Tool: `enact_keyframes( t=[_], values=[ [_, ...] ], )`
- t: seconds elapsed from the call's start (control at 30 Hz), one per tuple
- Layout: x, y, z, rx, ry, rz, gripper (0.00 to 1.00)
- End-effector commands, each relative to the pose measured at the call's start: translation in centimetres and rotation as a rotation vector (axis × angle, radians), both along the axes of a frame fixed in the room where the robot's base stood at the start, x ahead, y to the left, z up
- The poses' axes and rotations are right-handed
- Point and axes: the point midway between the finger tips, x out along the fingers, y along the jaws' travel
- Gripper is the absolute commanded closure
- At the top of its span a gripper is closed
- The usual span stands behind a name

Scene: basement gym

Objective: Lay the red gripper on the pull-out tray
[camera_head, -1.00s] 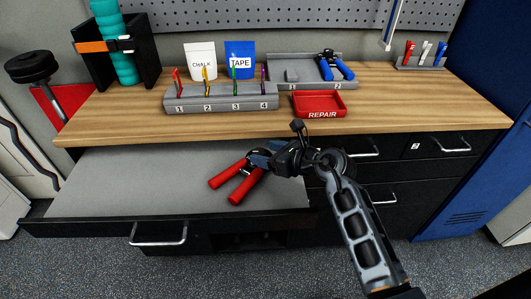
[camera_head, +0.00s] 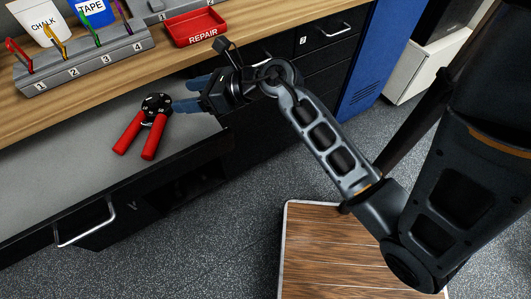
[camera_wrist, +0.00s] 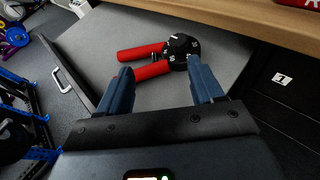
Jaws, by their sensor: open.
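The red gripper, a hand exerciser with two red handles (camera_head: 129,132) and a dark round head, lies flat on the grey surface of the pull-out tray (camera_head: 60,190). The tray is drawn out from under the bench. My gripper (camera_head: 181,97) is open and empty, low over the tray just right of the red gripper's head. In the wrist view the red gripper (camera_wrist: 146,70) lies beyond my two spread fingertips (camera_wrist: 160,78), with nothing between them. Whether a fingertip touches its head, I cannot tell.
The wooden bench top (camera_head: 90,72) overhangs the tray's back. On it stand a numbered grey rack (camera_head: 85,62) and a red REPAIR bin (camera_head: 194,28). A wood-topped platform (camera_head: 340,250) is at the lower middle. The tray's left part is clear.

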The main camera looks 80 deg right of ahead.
Motion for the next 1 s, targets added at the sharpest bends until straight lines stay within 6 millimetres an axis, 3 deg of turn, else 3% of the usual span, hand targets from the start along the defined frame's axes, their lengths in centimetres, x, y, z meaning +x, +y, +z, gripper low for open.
enact_keyframes(
  t=[0.2,0.3,0.4,0.6,0.8,1.0],
  values=[
    [-1.6,10.8,3.1,0.518,-0.224,0.079,0.34],
    [-3.5,14.6,5.2,0.843,-0.304,0.081,0.34],
    [-5.9,17.1,7.0,1.181,-0.346,0.052,0.34],
    [-11.0,19.2,8.4,1.867,-0.329,-0.127,0.34],
    [-16.0,19.9,7.2,2.472,-0.216,-0.477,0.34],
    [-19.5,20.6,5.7,2.798,-0.122,-0.809,0.34]
  ],
)
